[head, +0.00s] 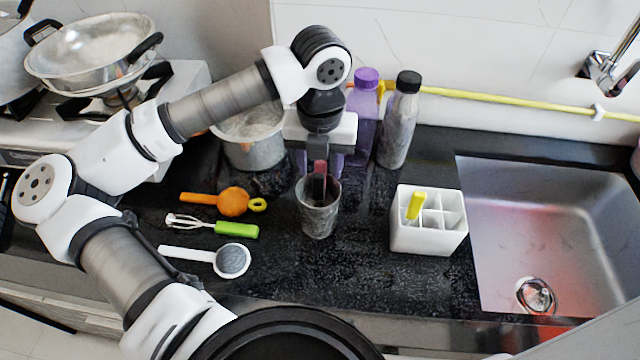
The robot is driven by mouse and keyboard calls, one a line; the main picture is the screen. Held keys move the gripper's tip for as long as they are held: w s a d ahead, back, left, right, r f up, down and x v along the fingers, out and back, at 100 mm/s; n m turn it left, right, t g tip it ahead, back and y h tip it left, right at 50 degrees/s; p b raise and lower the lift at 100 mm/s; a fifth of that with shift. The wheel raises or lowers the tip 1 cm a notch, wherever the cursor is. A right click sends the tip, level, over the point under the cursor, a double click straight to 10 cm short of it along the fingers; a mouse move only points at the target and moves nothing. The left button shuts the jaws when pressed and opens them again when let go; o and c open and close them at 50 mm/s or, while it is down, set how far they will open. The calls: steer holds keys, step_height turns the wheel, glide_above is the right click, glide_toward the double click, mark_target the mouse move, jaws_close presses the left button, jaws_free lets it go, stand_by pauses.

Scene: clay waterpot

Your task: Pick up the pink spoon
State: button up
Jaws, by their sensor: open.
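A dark pinkish-red handle, which looks like the pink spoon (320,170), stands upright in a grey metal cup (319,218) on the black counter. Its lower end is hidden inside the cup. My gripper (320,165) points down just above the cup's rim. Its two fingers are apart, one on each side of the handle in the head view. I cannot tell from this one view whether the handle is fully between them in depth.
A white divided holder (428,237) with a yellow-handled utensil (415,205) stands right of the cup. Orange (234,201), green (236,229) and white (232,261) utensils lie left. A pot (252,150) and two bottles (363,120) (399,125) stand behind. The sink (540,220) is right.

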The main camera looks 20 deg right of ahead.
jaws_close()
stand_by(0.3)
